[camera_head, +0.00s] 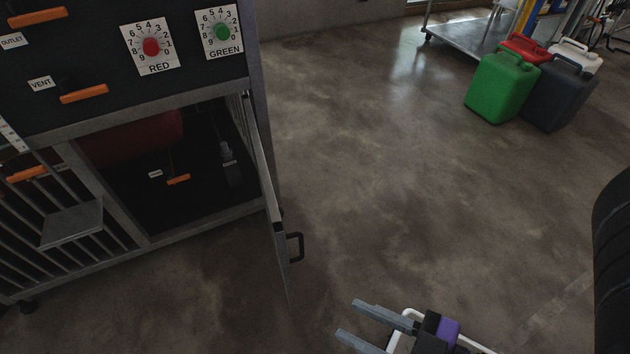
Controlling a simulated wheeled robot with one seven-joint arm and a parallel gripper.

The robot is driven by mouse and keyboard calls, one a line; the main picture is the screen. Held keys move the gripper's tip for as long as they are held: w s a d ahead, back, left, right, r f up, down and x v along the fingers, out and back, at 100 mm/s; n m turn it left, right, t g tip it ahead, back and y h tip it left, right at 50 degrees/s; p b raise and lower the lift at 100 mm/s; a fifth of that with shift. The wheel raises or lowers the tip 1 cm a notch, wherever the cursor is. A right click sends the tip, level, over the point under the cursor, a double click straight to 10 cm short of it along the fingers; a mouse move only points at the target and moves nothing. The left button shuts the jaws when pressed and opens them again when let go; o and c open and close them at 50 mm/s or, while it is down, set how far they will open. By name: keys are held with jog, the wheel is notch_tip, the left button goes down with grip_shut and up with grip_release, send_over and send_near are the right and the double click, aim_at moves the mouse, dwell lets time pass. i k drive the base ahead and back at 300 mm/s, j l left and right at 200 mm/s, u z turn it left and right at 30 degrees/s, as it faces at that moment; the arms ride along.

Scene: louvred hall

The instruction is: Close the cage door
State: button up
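The cage door (262,165) is seen nearly edge-on at the right side of the cage opening. It stands open, swung out toward me from the grey cage frame (205,226). A dark D-shaped handle (296,247) sits on its right face near the near end. My gripper (352,320) is at the bottom of the picture, right of and nearer than the handle. Its two grey fingers are apart with nothing between them, pointing left. It does not touch the door.
Above the opening, a black panel carries a red dial (151,47), a green dial (222,32) and orange levers. Jerrycans, including a green one (502,88), stand at the upper right by a trolley (468,36). A black tyre-like shape (612,265) is at the right edge. The middle floor is clear.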

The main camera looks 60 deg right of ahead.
aim_at(280, 238)
jog(key=k+l, duration=0.15)
jog(key=l, duration=0.2)
jog(key=k+l, duration=0.15)
jog(key=l, duration=0.2)
jog(key=k+l, duration=0.15)
jog(key=l, duration=0.2)
jog(key=k+z, duration=0.05)
